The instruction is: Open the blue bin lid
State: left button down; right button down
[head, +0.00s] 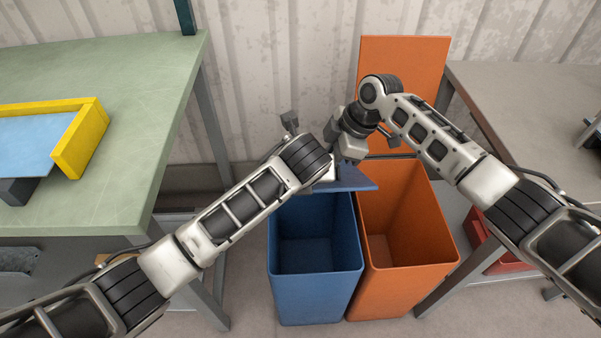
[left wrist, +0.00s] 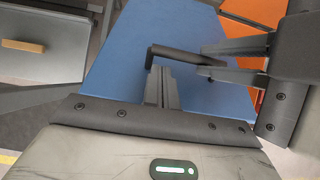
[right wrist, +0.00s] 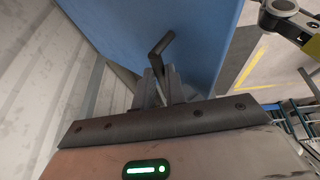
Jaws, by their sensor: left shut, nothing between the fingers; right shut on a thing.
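The blue bin (head: 315,290) stands on the floor with its inside visible from above. Its blue lid (head: 352,182) is raised at the back, mostly hidden by my arms in the head view. The lid also fills much of the left wrist view (left wrist: 135,50) and right wrist view (right wrist: 190,35). A dark bar handle (left wrist: 185,56) stands out from the lid. My right gripper (left wrist: 225,62) is shut on the handle, which also shows in the right wrist view (right wrist: 160,45). My left gripper (left wrist: 160,72) is shut and empty, close beside the handle; contact is unclear.
An open orange bin (head: 410,270) stands right beside the blue bin, its orange lid (head: 425,65) upright behind it. A green-topped table (head: 140,85) is at left and a grey table (head: 530,100) at right. A corrugated wall (head: 270,70) is close behind.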

pick_arm(q)
jog(key=shift+w+f, duration=0.1)
jog(key=shift+f, duration=0.15)
pick_arm(e)
jog(key=shift+w+d+f, duration=0.15)
jog(key=shift+d+f, duration=0.1)
pick_arm(q)
jog(key=shift+w+r, duration=0.1)
jog(key=shift+w+r, duration=0.7)
jog(key=shift+r, duration=0.05)
jog(key=shift+f, duration=0.1)
pick_arm(e)
jog(key=c, duration=1.6)
grip_release()
pick_arm(q)
jog(key=shift+w+f, duration=0.15)
jog(key=shift+w, duration=0.1)
pick_arm(e)
jog(key=shift+o, duration=0.7)
jog(key=shift+w+f, duration=0.2)
jog(key=shift+w, duration=0.05)
pick_arm(q)
jog(key=shift+s, duration=0.1)
pick_arm(e)
jog(key=shift+a+r, duration=0.15)
jog(key=shift+r, duration=0.05)
